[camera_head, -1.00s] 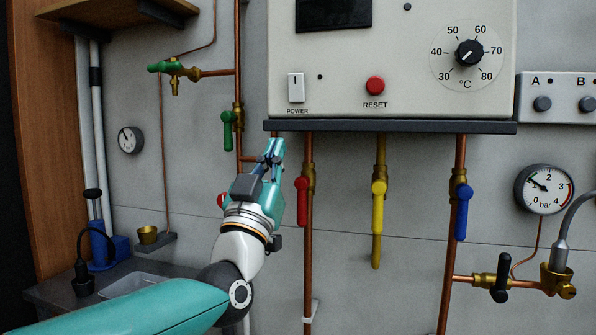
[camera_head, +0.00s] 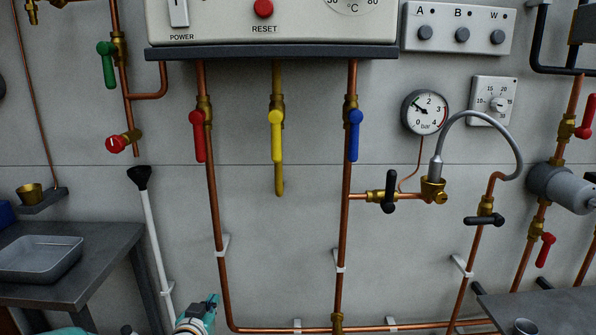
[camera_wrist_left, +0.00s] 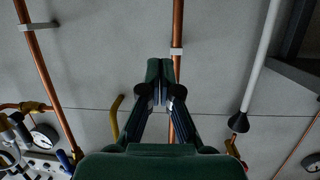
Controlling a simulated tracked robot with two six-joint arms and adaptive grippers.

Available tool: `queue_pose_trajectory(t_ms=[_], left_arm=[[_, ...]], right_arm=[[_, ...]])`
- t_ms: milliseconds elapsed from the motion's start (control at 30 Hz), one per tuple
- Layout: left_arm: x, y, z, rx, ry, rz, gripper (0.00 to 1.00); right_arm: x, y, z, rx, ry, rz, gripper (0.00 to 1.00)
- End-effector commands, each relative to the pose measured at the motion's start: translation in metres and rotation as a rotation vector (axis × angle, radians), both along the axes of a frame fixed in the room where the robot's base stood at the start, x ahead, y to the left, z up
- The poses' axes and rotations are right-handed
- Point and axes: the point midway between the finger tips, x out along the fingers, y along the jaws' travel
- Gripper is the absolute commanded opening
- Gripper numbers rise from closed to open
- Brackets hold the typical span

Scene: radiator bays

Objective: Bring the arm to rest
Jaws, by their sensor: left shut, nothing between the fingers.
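My left gripper (camera_head: 208,304) shows at the bottom edge of the head view, low in front of the wall and left of the lower copper pipe run. In the left wrist view its two fingers (camera_wrist_left: 160,80) are together with nothing between them. A copper pipe (camera_wrist_left: 178,60) passes behind the fingertips there. Most of my left arm is below the head picture. My right gripper is in neither view.
The boiler's bottom ledge (camera_head: 270,52) has red (camera_head: 198,135), yellow (camera_head: 276,135) and blue (camera_head: 354,135) valve handles below it. A grey bench (camera_head: 110,250) with a tray (camera_head: 40,259) stands left. A white pipe with a black funnel (camera_head: 140,177) stands near my gripper.

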Motion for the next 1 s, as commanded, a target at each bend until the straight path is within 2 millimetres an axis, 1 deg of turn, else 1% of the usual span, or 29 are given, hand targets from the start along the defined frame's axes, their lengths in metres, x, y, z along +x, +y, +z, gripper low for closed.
queue_pose_trajectory(t_ms=[33,67,100,167,200,267,300,367,400,467,500,633,667,700,767,800,833,900,1000], left_arm=[[-0.014,-0.003,-0.040,-0.016,0.090,-0.008,0.00],[-0.023,-0.005,-0.061,-0.026,0.138,-0.014,0.00],[-0.038,-0.008,-0.089,-0.040,0.206,-0.020,0.00],[-0.061,-0.013,-0.128,-0.066,0.308,-0.029,0.00],[-0.079,-0.017,-0.153,-0.084,0.378,-0.034,0.00],[-0.109,-0.024,-0.188,-0.114,0.485,-0.042,0.00],[-0.131,-0.029,-0.209,-0.134,0.556,-0.045,0.00],[-0.165,-0.036,-0.236,-0.167,0.662,-0.051,0.00],[-0.187,-0.042,-0.251,-0.189,0.730,-0.053,0.00],[-0.218,-0.049,-0.268,-0.217,0.821,-0.056,0.00],[-0.239,-0.054,-0.277,-0.235,0.878,-0.058,0.00],[-0.298,-0.069,-0.295,-0.289,1.046,-0.060,0.00],[-0.311,-0.072,-0.296,-0.299,1.082,-0.060,0.00],[-0.328,-0.076,-0.297,-0.315,1.131,-0.057,0.00],[-0.352,-0.081,-0.296,-0.343,1.204,-0.045,0.00],[-0.368,-0.083,-0.295,-0.371,1.260,-0.025,0.00],[-0.372,-0.084,-0.295,-0.403,1.293,0.011,0.00],[-0.369,-0.084,-0.268,-0.406,1.280,0.016,0.00],[-0.368,-0.084,-0.247,-0.404,1.279,0.015,0.00]], right_arm=[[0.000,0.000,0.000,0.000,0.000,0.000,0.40],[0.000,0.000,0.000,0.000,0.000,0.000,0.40],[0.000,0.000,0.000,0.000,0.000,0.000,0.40],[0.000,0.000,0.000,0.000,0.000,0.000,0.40],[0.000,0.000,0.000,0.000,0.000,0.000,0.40],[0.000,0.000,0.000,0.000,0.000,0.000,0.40],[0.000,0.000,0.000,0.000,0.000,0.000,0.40],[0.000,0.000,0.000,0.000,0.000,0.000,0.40],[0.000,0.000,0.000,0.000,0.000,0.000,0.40],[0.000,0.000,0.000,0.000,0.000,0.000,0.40],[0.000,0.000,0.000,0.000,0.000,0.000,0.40],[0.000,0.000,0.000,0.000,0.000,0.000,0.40],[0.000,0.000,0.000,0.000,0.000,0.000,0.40],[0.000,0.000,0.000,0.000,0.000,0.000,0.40],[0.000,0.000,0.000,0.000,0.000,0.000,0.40],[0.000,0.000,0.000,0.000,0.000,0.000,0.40],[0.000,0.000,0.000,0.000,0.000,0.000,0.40],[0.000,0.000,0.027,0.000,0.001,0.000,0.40],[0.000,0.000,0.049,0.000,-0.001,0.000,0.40]])
